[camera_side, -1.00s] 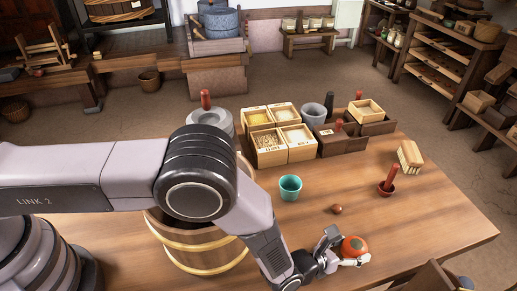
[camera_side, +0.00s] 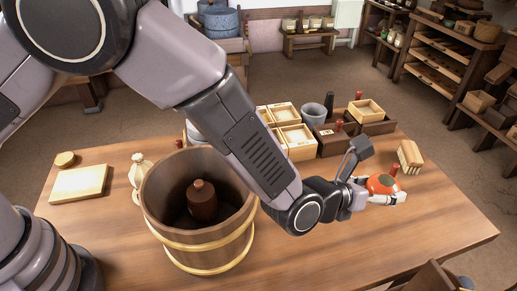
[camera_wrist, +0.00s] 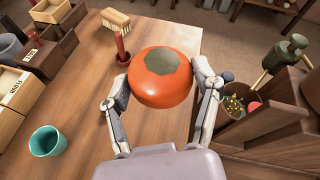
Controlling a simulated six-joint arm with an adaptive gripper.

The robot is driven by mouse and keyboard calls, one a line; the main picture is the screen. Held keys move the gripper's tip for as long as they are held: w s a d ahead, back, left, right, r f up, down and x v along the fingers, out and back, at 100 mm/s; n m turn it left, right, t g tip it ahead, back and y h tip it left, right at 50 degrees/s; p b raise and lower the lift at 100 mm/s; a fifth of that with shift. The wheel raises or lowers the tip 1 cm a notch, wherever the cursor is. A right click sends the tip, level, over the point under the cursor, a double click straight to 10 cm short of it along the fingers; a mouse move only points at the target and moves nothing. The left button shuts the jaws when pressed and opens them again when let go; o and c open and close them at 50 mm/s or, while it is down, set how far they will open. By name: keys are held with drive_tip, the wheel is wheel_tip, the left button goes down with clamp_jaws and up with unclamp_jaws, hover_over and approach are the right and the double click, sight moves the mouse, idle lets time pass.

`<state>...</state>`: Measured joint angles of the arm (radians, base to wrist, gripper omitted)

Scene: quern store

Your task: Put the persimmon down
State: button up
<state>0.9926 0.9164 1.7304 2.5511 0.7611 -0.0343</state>
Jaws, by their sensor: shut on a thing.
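The orange persimmon (camera_side: 382,184) with its grey-green top is held between the fingers of my gripper (camera_side: 385,198), toward the right part of the table. In the wrist view the persimmon (camera_wrist: 162,77) sits between both fingers of my gripper (camera_wrist: 163,88). It appears above the wooden table (camera_wrist: 80,135); the side view does not show the gap under it clearly.
A red-handled tool (camera_wrist: 121,46) and a brush (camera_wrist: 116,18) stand beyond the persimmon. A teal cup (camera_wrist: 47,141) is at lower left. A wooden bucket (camera_side: 200,252) stands near my arm. Wooden boxes (camera_side: 298,142) line the back. The table's front right is clear.

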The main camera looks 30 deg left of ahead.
drive_tip(key=w+a+n+t+y, duration=0.1)
drive_tip(key=w+a+n+y, duration=0.25)
drive_tip(key=w+a, duration=0.4)
drive_tip(key=w+a+n+t+y, duration=0.1)
drive_tip(key=w+a+n+y, duration=0.25)
drive_tip(key=a, duration=0.75)
drive_tip(key=w+a+n+g+y, duration=0.3)
drive_tip(key=a+n+y, duration=0.5)
drive_tip(key=a, duration=1.6)
drive_tip(key=s+a+n+g+y, duration=0.3)
drive_tip(key=s+a+n+g, duration=0.3)
drive_tip(key=a, duration=0.7)
drive_tip(key=s+a+n+g+y, duration=0.3)
drive_tip(key=s+a+n+g, duration=0.15)
drive_tip(key=s+a, duration=0.6)
drive_tip(key=shift+m+g, duration=0.25)
drive_tip(key=shift+m, duration=0.1)
drive_tip(key=f, duration=0.5)
drive_tip(key=w+a+f, duration=0.1)
drive_tip(key=f, duration=0.9)
drive_tip(key=shift+w+a+f, duration=0.25)
drive_tip(key=shift+w+a, duration=0.05)
drive_tip(key=shift+w, duration=0.05)
drive_tip(key=shift+f, duration=2.35)
drive_tip(key=shift+f, duration=0.1)
